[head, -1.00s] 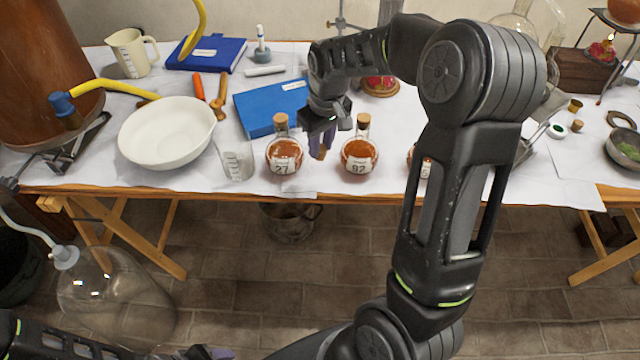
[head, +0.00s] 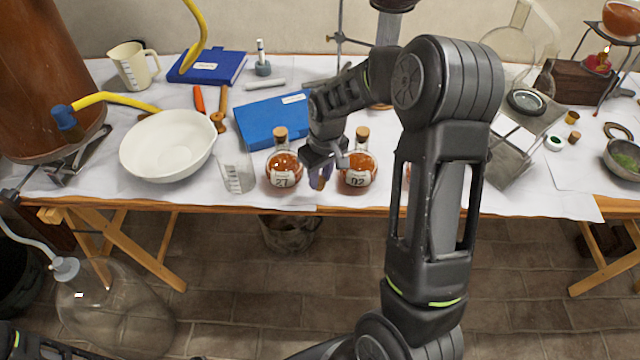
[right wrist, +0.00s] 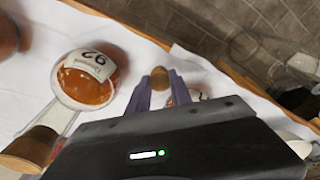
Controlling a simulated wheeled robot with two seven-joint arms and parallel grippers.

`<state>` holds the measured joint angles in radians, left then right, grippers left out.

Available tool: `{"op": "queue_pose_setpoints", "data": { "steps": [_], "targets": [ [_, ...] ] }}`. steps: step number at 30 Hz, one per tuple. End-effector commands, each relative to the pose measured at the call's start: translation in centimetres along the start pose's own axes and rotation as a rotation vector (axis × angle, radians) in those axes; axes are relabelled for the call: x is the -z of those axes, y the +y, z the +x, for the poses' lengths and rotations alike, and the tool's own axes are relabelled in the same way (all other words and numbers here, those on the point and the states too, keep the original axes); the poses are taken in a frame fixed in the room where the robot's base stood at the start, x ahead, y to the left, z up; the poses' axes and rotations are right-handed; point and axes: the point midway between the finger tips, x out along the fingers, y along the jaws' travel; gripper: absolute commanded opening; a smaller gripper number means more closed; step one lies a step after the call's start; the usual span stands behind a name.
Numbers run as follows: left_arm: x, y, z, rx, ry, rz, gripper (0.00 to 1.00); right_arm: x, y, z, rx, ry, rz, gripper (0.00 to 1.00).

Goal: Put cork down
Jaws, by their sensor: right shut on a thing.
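My right gripper (head: 321,178) hangs over the front of the white-covered table, between two round flasks. It is shut on a small brown cork (right wrist: 160,77), which shows between the purple fingertips in the right wrist view. The flask labelled 27 (head: 284,168) stands to its left and the flask labelled 92 (head: 357,171) to its right. Both hold orange-red contents and have corks in their necks. Flask 92 also shows in the right wrist view (right wrist: 86,78). I cannot tell whether the held cork touches the table. My left gripper is not in view.
A clear beaker (head: 236,170) and a white bowl (head: 167,146) stand left of the flasks. A blue book (head: 268,119) lies behind them. My right arm hides the table right of flask 92. The table's front edge (head: 150,205) is close to the gripper.

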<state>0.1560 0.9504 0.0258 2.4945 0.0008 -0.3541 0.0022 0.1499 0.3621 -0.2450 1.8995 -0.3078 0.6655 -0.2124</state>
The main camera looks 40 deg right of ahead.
Motion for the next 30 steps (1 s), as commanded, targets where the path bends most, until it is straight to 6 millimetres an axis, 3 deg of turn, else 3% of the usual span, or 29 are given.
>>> {"op": "queue_pose_setpoints", "data": {
  "steps": [7, 19, 20, 27, 30],
  "targets": [
    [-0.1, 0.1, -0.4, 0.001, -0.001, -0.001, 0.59, -0.5, -0.1, 3.1, 0.001, -0.004, 0.0, 0.0],
    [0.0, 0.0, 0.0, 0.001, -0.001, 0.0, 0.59, -0.5, 0.0, 3.7, 0.0, -0.001, 0.0, 0.0],
    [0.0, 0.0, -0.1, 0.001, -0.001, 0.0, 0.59, -0.5, 0.0, 3.5, 0.0, -0.001, 0.0, 0.28],
    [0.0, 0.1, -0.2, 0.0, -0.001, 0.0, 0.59, -0.5, 0.0, 3.5, 0.0, -0.001, 0.0, 0.47],
    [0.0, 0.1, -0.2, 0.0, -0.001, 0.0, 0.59, -0.5, 0.0, 3.5, 0.0, -0.001, 0.0, 0.47]
  ]
}}
